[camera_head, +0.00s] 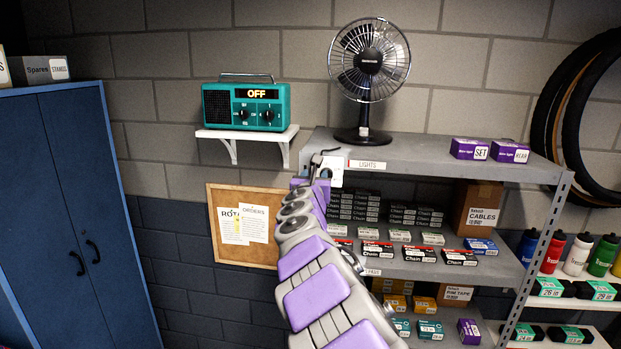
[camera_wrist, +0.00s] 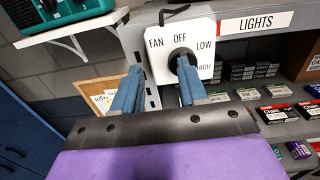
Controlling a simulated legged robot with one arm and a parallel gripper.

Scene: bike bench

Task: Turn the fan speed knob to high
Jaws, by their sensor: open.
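In the wrist view a white plate (camera_wrist: 205,38) marked FAN, OFF, LOW and HIGH is fixed at the shelf's end, left of the LIGHTS label. Its black round knob (camera_wrist: 181,55) sits in the middle; I cannot tell which mark it points at. My gripper (camera_wrist: 160,66) is open and empty, its blue-grey fingers pointing at the plate. The right finger overlaps the knob's lower part; the left finger is to its left. Contact cannot be told. In the head view my gripper (camera_head: 318,163) partly hides the plate (camera_head: 331,168). The black fan (camera_head: 369,62) stands on the shelf above.
A teal radio (camera_head: 245,106) showing OFF stands on a white wall shelf (camera_head: 222,133) to the left. The grey shelf unit (camera_head: 430,156) holds boxes (camera_head: 484,149) and chain packs. A cork board (camera_head: 217,195) hangs behind my arm, and a blue cabinet (camera_head: 68,210) stands at left.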

